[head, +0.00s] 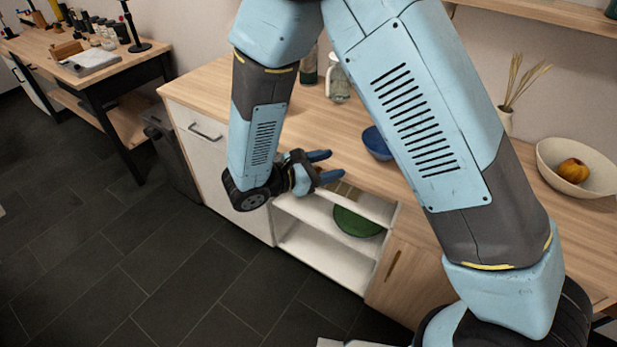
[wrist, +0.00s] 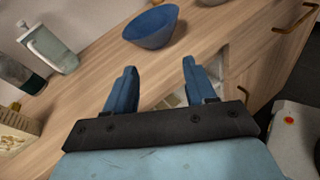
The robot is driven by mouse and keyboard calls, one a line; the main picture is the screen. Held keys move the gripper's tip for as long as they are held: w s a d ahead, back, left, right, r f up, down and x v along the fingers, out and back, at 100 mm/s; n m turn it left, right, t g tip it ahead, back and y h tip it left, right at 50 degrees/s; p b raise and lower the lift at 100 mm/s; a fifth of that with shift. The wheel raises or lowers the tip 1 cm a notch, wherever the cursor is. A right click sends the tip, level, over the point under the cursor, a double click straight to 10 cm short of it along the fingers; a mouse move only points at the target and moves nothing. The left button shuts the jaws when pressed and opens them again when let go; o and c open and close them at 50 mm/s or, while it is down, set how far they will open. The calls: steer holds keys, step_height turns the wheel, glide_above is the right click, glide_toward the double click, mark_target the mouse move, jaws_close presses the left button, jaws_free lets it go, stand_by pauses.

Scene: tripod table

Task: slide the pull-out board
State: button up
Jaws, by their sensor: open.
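My gripper (head: 329,166) is open and empty, at the front edge of the wooden counter (head: 225,95) above an open white shelf unit (head: 322,220). In the wrist view its two blue fingers (wrist: 159,66) point toward the counter edge, with a clear gap between them. A small light wooden piece with slats (head: 345,189) shows just under the counter edge by the fingers. I cannot tell whether it is the pull-out board. My gripper and arm hide part of this area.
A blue bowl (head: 377,143) stands on the counter near the edge, close beyond my fingers. A glass jug (head: 339,85) and a dark bottle (head: 308,70) stand further back. A green round dish (head: 357,222) sits in the shelf. The floor in front is clear.

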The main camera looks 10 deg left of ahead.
steer(key=s+a+f+n+t+y, duration=0.55)
steer(key=s+a+f+n, duration=0.2)
steer(key=a+f, duration=0.3)
steer(key=r+x, duration=0.1)
steer(key=x, duration=1.3)
steer(key=shift+w+f+t, duration=0.2)
steer(key=shift+f+t, duration=0.05)
steer(key=shift+t, duration=0.1)
steer(key=shift+d, duration=0.1)
steer(key=shift+c, duration=0.4)
jaws_close()
